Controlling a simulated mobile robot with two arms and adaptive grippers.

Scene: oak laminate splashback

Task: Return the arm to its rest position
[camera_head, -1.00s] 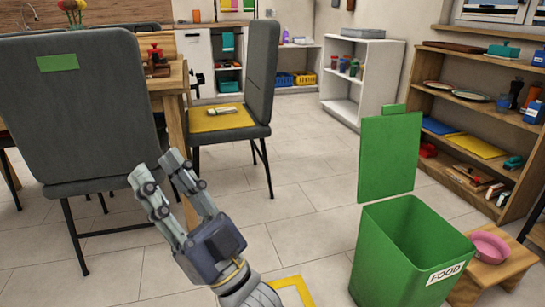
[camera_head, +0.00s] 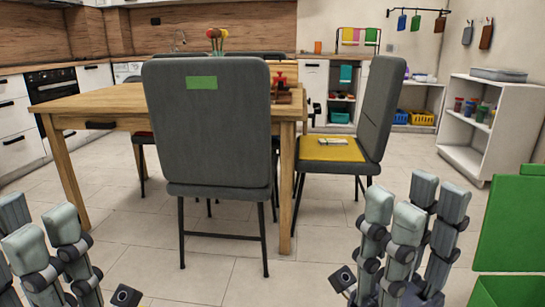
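My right gripper (camera_head: 415,208) is at the lower right of the head view, with its grey jointed fingers pointing up. The fingers stand apart and hold nothing. My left gripper (camera_head: 38,232) is at the lower left corner, partly cut off by the frame edge. Its fingers also point up and stand apart, with nothing between them. Both arms behind the grippers are mostly out of the frame.
A grey chair (camera_head: 212,140) with a green patch stands ahead, in front of a wooden table (camera_head: 110,107). Another chair (camera_head: 372,115) with a yellow seat stands right of it. A green bin (camera_head: 505,290) with its lid (camera_head: 512,225) raised is at the right edge. Tiled floor (camera_head: 225,275) lies between the grippers.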

